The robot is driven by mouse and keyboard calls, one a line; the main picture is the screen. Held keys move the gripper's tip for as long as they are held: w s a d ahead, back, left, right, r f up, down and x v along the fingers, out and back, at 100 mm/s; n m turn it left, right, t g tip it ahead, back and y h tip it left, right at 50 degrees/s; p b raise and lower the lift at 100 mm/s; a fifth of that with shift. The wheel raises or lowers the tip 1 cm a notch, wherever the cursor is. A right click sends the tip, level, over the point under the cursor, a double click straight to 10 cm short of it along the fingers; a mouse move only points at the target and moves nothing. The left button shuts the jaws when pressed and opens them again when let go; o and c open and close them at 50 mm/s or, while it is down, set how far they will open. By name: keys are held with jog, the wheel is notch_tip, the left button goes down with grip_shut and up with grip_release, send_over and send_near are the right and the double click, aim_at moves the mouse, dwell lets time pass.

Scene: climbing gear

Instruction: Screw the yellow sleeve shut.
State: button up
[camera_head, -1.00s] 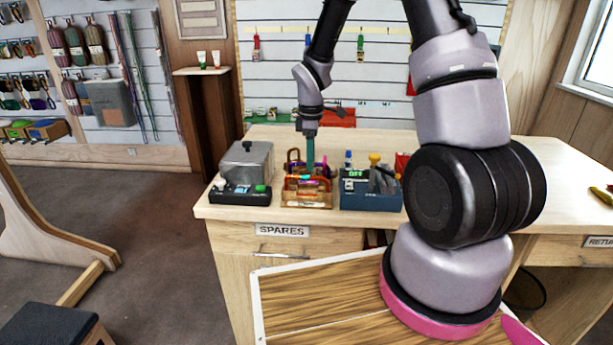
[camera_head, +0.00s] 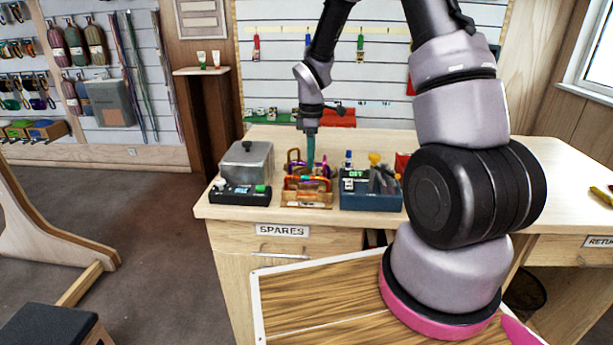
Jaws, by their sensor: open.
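A small wooden rack (camera_head: 307,204) stands near the front edge of the bench, holding several coloured carabiners. A red-orange one (camera_head: 306,180) is at the front, and purple ones (camera_head: 323,170) are behind it. A yellow sleeve is too small to make out among them. My gripper (camera_head: 310,166) points straight down with its teal fingers just over or among the carabiners. It is open. The fingers overlap in this view, so the gap between them and any contact are hidden.
Left of the rack are a grey metal box (camera_head: 247,162) and a black device (camera_head: 240,194). The bench (camera_head: 545,185) is mostly clear at the right.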

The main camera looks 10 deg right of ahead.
jog(key=shift+w, duration=0.15)
jog(key=shift+f, duration=1.4)
jog(key=shift+s+a, duration=0.2)
jog(key=shift+s, duration=0.55)
jog(key=shift+r, duration=0.2)
jog(key=shift+d+r, duration=0.1)
jog(key=shift+r, duration=1.15)
